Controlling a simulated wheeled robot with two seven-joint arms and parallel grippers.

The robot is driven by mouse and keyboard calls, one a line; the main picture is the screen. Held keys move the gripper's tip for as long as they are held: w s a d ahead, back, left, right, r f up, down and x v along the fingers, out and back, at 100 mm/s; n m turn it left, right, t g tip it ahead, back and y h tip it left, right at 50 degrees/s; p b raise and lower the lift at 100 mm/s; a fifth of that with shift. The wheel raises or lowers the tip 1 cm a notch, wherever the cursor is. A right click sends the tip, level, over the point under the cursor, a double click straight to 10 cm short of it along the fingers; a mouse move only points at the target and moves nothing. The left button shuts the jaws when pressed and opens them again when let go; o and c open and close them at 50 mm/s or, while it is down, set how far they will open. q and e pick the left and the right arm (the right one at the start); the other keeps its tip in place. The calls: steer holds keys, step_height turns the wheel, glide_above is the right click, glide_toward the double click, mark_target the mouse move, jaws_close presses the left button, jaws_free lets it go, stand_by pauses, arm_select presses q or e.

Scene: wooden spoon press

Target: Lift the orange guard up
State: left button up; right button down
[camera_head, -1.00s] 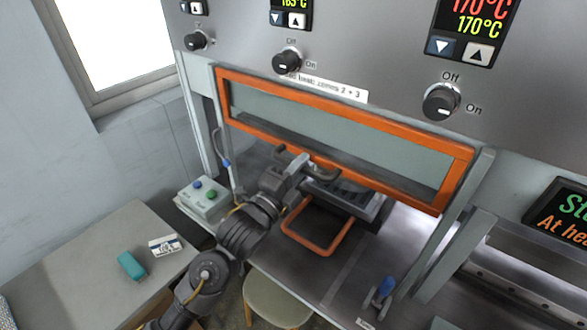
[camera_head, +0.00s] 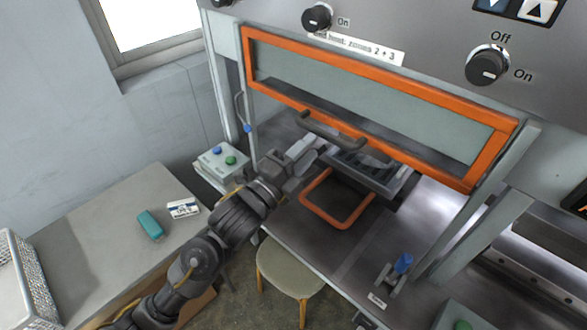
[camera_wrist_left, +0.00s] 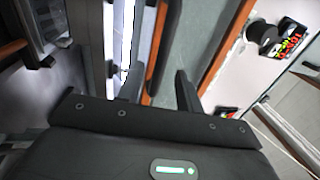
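The orange guard (camera_head: 385,82), an orange frame around a grey-green panel, sits high on the press front, its lower edge well above the work surface. Its dark bar handle (camera_head: 332,132) runs along the lower edge. My right gripper is not recognisable in either view.
Below the guard are a dark press block (camera_head: 365,170) and an orange loop (camera_head: 337,222) over the work surface. A button box (camera_head: 222,165) stands left. A blue-topped lever (camera_head: 402,263) is at right. A stool (camera_head: 288,268) and a side table (camera_head: 90,245) stand in front.

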arm_select(q)
steer(key=b+v, duration=0.1)
steer(key=v, duration=0.3)
steer(key=shift+s+a+f, duration=0.1)
steer(key=shift+s+a, duration=0.15)
steer(key=shift+a, duration=0.05)
